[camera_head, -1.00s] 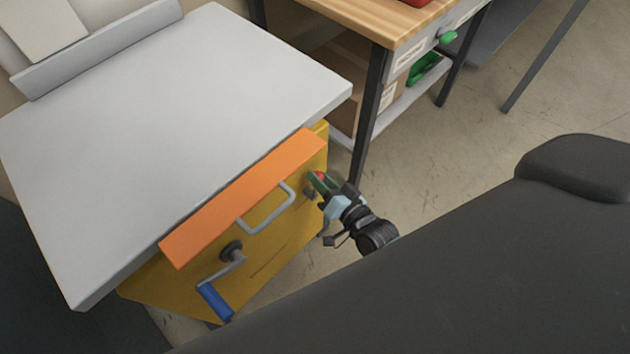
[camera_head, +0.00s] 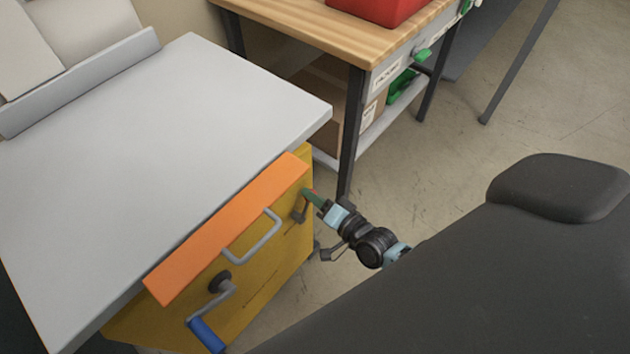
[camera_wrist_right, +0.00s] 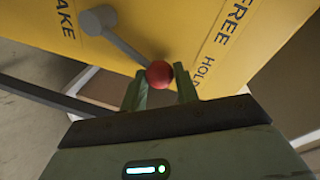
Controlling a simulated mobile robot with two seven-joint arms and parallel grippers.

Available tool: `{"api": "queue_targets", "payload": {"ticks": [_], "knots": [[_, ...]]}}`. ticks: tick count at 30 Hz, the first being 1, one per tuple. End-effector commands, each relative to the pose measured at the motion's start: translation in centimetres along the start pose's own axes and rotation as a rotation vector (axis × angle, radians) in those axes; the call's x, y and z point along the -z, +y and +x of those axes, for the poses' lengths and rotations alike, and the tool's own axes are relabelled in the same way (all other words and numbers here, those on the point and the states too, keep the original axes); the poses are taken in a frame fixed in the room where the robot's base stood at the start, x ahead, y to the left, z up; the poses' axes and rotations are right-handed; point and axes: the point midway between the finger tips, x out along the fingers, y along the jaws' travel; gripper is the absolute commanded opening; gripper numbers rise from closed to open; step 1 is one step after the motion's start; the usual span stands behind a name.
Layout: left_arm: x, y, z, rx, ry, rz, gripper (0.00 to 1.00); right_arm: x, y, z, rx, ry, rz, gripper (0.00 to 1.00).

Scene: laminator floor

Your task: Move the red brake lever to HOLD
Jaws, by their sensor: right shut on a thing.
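The brake lever is a grey rod (camera_wrist_right: 126,44) with a red ball knob (camera_wrist_right: 159,74) at its end, mounted on the yellow panel (camera_wrist_right: 165,25). In the right wrist view the knob sits between the green fingertips of my right gripper (camera_wrist_right: 160,88), which is shut on it. The rod slants from its pivot toward the printed words FREE and HOLD. In the head view my right gripper (camera_head: 309,196) is at the panel's right end, and the knob is mostly hidden by the fingers. My left gripper is not in view.
The yellow cabinet also carries an orange bar (camera_head: 225,229), a grey handle (camera_head: 262,240) and a crank with a blue grip (camera_head: 207,336). A grey tabletop (camera_head: 170,170) overhangs it. A wooden bench (camera_head: 320,36) with a red bin (camera_head: 380,8) stands behind.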

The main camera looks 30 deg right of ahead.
Motion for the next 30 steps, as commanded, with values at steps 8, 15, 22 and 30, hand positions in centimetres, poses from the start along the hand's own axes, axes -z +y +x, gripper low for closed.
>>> {"api": "queue_targets", "payload": {"ticks": [8, 15, 22, 30], "knots": [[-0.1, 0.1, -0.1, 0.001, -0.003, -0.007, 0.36, 0.0, 0.1, 0.0, -0.003, 0.000, 0.001, 0.52], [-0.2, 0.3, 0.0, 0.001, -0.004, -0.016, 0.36, 0.0, 0.1, -0.1, -0.002, 0.000, 0.000, 0.52], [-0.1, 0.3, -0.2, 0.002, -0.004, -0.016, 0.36, 0.0, 0.1, -2.0, -0.003, 0.000, -0.001, 0.52], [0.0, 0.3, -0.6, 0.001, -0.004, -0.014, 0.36, 0.0, 0.1, -6.0, -0.004, -0.001, 0.000, 0.52]]}}
